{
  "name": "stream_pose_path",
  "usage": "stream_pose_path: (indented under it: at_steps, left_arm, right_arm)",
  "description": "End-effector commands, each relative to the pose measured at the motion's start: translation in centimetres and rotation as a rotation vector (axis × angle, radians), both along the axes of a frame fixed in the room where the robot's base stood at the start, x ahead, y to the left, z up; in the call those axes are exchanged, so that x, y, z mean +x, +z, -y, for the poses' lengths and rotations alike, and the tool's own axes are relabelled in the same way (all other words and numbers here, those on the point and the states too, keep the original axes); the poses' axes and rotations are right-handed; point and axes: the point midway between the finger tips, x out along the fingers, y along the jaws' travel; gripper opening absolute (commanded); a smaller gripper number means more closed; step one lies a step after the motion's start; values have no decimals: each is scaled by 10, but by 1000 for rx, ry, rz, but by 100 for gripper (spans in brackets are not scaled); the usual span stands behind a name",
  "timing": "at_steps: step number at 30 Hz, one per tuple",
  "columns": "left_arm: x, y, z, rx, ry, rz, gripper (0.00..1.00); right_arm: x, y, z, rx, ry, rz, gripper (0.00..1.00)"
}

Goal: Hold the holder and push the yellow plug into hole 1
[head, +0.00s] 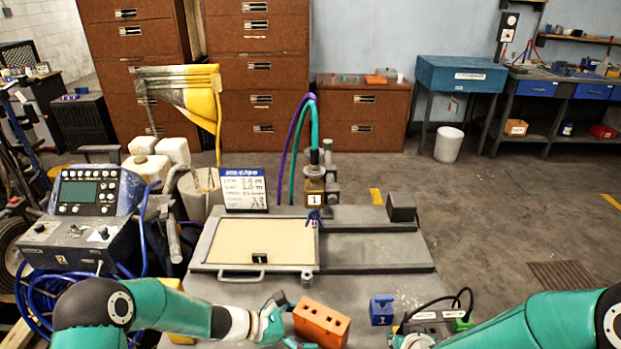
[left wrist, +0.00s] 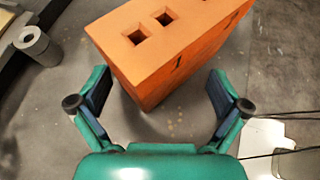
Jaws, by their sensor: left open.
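The orange holder (head: 321,322), a block with square holes in its top, sits on the grey deck in front of the tan panel. My left gripper (head: 290,322) is at its left end. In the left wrist view the holder (left wrist: 150,72) lies ahead of the open left gripper (left wrist: 160,90), its near lower corner between the fingertips, with no clear contact. I cannot make out a yellow plug; a yellow piece (head: 172,284) shows partly behind my left arm.
A blue block (head: 381,310) stands right of the holder. Further right are black cables and a green piece (head: 462,324). A tan panel (head: 262,240) with a handle lies behind. A grey cylinder (left wrist: 37,44) stands at upper left in the wrist view.

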Motion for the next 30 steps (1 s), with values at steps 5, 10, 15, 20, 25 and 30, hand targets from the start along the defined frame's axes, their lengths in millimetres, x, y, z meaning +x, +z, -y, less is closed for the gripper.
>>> stream_pose_path:
  at_steps: [5, 10, 15, 20, 25, 30]
  left_arm:
    - [1, -2, 3, 1, 0, -1, 100]
    - [1, -1, 3, 1, 0, 0, 100]
    - [0, -1, 2, 1, 0, 0, 75]
    - [0, -2, 2, 1, 0, -1, 55]
    - [0, -2, 2, 1, 0, -2, 47]
    - [0, -2, 2, 2, 0, -2, 45]
  right_arm:
    - [0, -2, 0, 0, 0, 1, 0]
    - [0, -2, 0, 0, 0, 1, 0]
    - [0, -2, 0, 0, 0, 0, 0]
    - [0, -2, 0, 0, 0, 0, 0]
    - [0, -2, 0, 0, 0, 0, 0]
    - [0, -2, 0, 0, 0, 1, 0]
